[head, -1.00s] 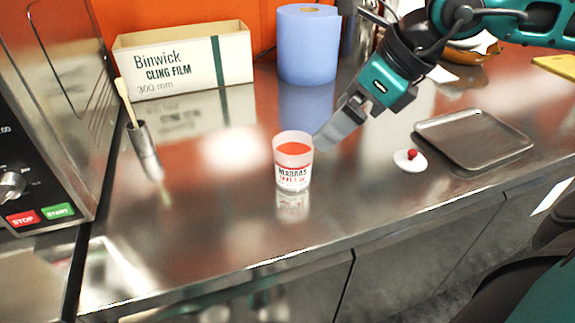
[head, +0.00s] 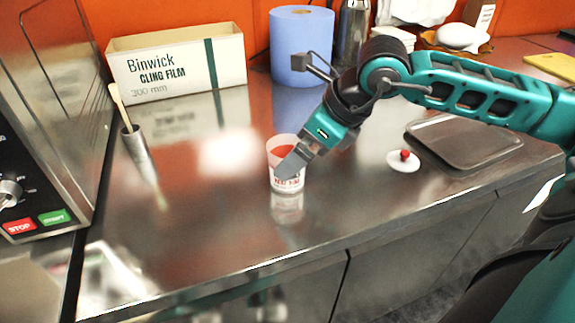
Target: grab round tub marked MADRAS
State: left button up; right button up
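The round tub (head: 283,149) stands upright on the steel counter in the head view. It is a small translucent cup with red contents and a white label with dark and red print. My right gripper (head: 287,168) comes in from the right. A grey finger lies across the front of the tub in the picture and covers part of the label. The other finger is not clearly visible. I cannot tell whether the finger touches the tub or whether the gripper is closed on it. My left gripper is not in view.
A cling film box (head: 178,66) and a blue paper roll (head: 301,45) stand at the back. A white lid with a red knob (head: 404,161) and a metal tray (head: 463,141) lie to the right. A metal cup (head: 137,150) stands left. The counter front is clear.

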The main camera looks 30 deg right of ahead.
jog(key=shift+x, duration=1.5)
jog(key=c, duration=1.2)
